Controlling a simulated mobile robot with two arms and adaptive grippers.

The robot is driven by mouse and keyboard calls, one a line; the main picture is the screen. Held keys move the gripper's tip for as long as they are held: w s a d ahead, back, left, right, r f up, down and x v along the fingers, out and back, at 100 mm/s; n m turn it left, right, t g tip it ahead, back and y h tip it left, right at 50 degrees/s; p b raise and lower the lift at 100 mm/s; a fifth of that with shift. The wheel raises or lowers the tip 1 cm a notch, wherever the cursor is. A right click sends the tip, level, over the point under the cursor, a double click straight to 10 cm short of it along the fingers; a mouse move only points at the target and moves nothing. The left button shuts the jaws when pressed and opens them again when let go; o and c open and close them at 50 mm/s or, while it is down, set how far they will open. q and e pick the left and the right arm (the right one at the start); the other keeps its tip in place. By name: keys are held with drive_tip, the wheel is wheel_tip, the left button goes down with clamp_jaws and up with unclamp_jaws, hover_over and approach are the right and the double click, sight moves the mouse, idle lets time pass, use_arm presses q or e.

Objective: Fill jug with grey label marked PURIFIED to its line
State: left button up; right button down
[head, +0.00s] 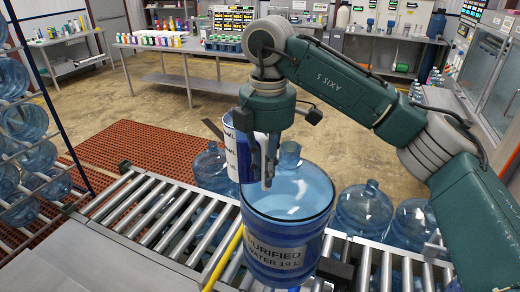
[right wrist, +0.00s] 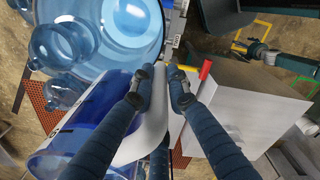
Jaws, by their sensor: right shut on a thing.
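The big blue jug (head: 287,212) with a grey label reading PURIFIED WATER 19 L stands upright on the roller conveyor. It also shows in the right wrist view (right wrist: 115,35). My right gripper (head: 266,180) is shut on a blue container (head: 237,165) with a white, printed label, held above the jug's left rear side. In the right wrist view my right gripper's fingers (right wrist: 163,82) close on its pale edge, and the blue container (right wrist: 85,125) hangs below. I cannot tell the jug's water level. A green arm of mine with its end (right wrist: 258,50) shows small in that view; its jaws are unclear.
The roller conveyor (head: 150,215) has free rollers left of the jug. Other blue jugs (head: 370,211) stand close behind and to the right. A rack of jugs (head: 25,122) stands at left. Benches with bottles (head: 165,42) are at the back, beyond open floor.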

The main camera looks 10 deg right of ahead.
sight(249, 161)
drive_tip(key=m, duration=0.1)
drive_tip(key=w+r+m, duration=0.1)
drive_tip(key=shift+a+m, duration=0.25)
drive_tip(key=shift+m, duration=0.05)
drive_tip(key=a+y, duration=0.1)
drive_tip(key=m+y, duration=0.1)
drive_tip(key=y, duration=0.1)
drive_tip(key=a+r+t+y, duration=0.1)
drive_tip(key=y, duration=0.1)
drive_tip(key=shift+w+a, duration=0.15)
drive_tip(key=shift+a, duration=0.15)
use_arm(q)
drive_tip(key=shift+w, duration=0.5)
drive_tip(key=shift+d, duration=0.1)
use_arm(e)
drive_tip(key=shift+d+y, duration=0.15)
drive_tip(key=shift+y, duration=0.15)
use_arm(q)
drive_tip(key=shift+f+b, duration=0.25)
drive_tip(key=shift+b, duration=0.2)
use_arm(e)
drive_tip(key=shift+a+r+y, duration=0.1)
drive_tip(key=shift+a+y, duration=0.15)
drive_tip(key=shift+y, duration=0.35)
